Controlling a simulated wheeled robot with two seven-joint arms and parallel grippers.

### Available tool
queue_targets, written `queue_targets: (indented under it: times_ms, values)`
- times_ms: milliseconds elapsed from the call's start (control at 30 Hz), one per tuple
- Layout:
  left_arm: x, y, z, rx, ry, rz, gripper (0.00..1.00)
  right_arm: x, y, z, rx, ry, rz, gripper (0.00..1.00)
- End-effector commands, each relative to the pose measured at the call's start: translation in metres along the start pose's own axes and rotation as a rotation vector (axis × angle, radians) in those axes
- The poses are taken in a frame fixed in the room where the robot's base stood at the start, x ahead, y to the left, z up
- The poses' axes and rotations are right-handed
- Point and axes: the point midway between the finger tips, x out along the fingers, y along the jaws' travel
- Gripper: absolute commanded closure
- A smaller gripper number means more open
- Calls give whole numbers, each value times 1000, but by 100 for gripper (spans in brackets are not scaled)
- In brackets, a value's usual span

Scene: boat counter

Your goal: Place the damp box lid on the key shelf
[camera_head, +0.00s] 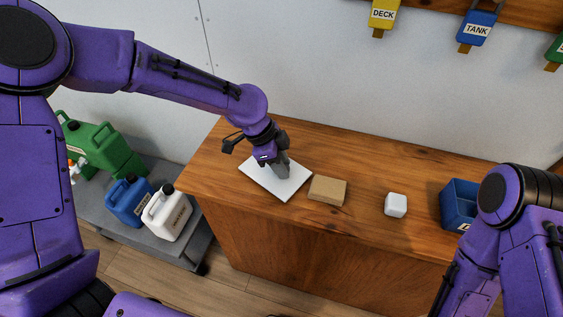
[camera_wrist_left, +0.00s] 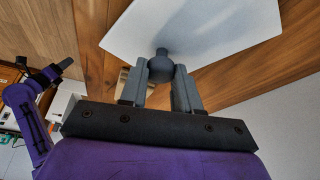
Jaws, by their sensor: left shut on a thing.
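The lid is a flat white plate (camera_head: 262,178) with a round grey knob, at the left part of the wooden counter. My left gripper (camera_head: 281,168) is above it, fingers pointing down. In the left wrist view the fingers (camera_wrist_left: 160,75) are shut on the knob (camera_wrist_left: 160,66), and the white plate (camera_wrist_left: 200,28) spreads beyond it. I cannot tell whether the plate touches the counter. A wooden board (camera_head: 522,12) on the wall, with hanging key tags, may be the key shelf. My right arm shows at the right; its gripper's (camera_wrist_left: 63,66) jaw state is unclear.
On the counter (camera_head: 222,158), right of the lid, are a tan block (camera_head: 328,190), a white rounded cube (camera_head: 396,205) and a blue bin (camera_head: 457,203). Green (camera_head: 95,145), blue (camera_head: 128,200) and white (camera_head: 166,212) jugs stand on a low grey cart at left.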

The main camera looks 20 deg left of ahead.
Motion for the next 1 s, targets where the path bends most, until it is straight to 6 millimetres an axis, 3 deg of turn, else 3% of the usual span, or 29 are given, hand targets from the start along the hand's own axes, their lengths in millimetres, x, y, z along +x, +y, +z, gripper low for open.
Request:
queue_targets:
  times_ms: [33,67,100,133,500,800,1000]
  values:
    - [2,0,1,0,0,1,100,1,0,0,0,0,0,57]
    - [2,0,1,0,0,1,62,0,0,0,0,0,0,57]
    - [2,0,1,0,0,1,49,0,0,0,0,0,0,57]
    - [2,0,1,0,0,1,43,0,0,0,0,0,0,57]
    - [-7,-1,-1,-1,2,-2,43,0,0,0,0,0,0,57]
    - [-81,-1,-1,-1,4,-5,43,1,0,0,0,0,0,57]
    - [-114,-1,-1,-2,2,-1,43,1,0,0,0,0,0,57]
